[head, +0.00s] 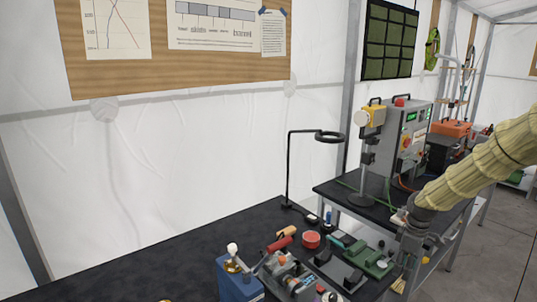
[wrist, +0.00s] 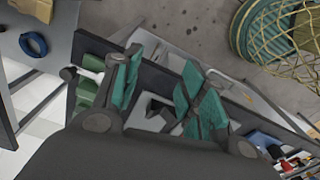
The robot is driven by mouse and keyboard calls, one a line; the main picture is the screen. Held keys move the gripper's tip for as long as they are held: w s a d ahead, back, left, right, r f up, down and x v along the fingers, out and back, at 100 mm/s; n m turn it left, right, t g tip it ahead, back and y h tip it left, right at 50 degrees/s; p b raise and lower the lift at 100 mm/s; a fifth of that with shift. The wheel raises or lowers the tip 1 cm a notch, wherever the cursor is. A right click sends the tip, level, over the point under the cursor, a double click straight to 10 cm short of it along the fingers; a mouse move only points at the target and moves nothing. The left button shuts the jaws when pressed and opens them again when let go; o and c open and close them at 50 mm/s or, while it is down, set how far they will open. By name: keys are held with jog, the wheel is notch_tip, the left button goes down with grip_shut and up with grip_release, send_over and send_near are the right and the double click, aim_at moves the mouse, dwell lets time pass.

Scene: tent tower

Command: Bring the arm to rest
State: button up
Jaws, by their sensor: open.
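My arm, in a yellowish sleeve, reaches in from the right edge of the head view. My gripper (head: 408,246) points down at its end, over the right front edge of the black workbench (head: 115,262). In the wrist view my gripper (wrist: 162,92) shows two teal-padded fingers spread apart, with nothing held between them. Part of the bench edge and a green item (wrist: 88,88) lie beyond the fingers. The gripper's body hides the lower middle of the wrist view.
The bench holds a green device (head: 375,262), a red bowl (head: 311,240), a blue box (head: 238,280) and a black ring stand (head: 288,170). A grey control box (head: 405,130) stands on the second table behind. A netted green round object (wrist: 275,30) is on the floor.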

jog(key=s+a+f+m+b, duration=0.1)
jog(key=s+a+f+m, duration=0.1)
jog(key=s+a+f, duration=0.45)
jog(key=s+a+f+m+y+b, duration=0.1)
jog(key=s+a+f, duration=0.3)
jog(key=s+f, duration=0.45)
jog(key=s+a+f+m, duration=0.2)
jog(key=s+a+f, duration=0.3)
jog(key=f, duration=0.5)
jog(key=s+a+f+m, duration=0.1)
jog(key=s+f, duration=0.1)
jog(key=s, duration=0.6)
jog(key=s+a+f+m+b, duration=0.1)
jog(key=s+a+f+m, duration=0.1)
jog(key=s, duration=0.7)
jog(key=s+a+f+m+h+b, duration=0.1)
jog(key=s+f+m, duration=0.1)
jog(key=s, duration=0.6)
jog(key=shift+s+a+f, duration=0.3)
jog(key=shift+a+f, duration=0.1)
jog(key=shift+f, duration=0.45)
jog(key=shift+c, duration=0.3)
jog(key=shift+c, duration=0.4)
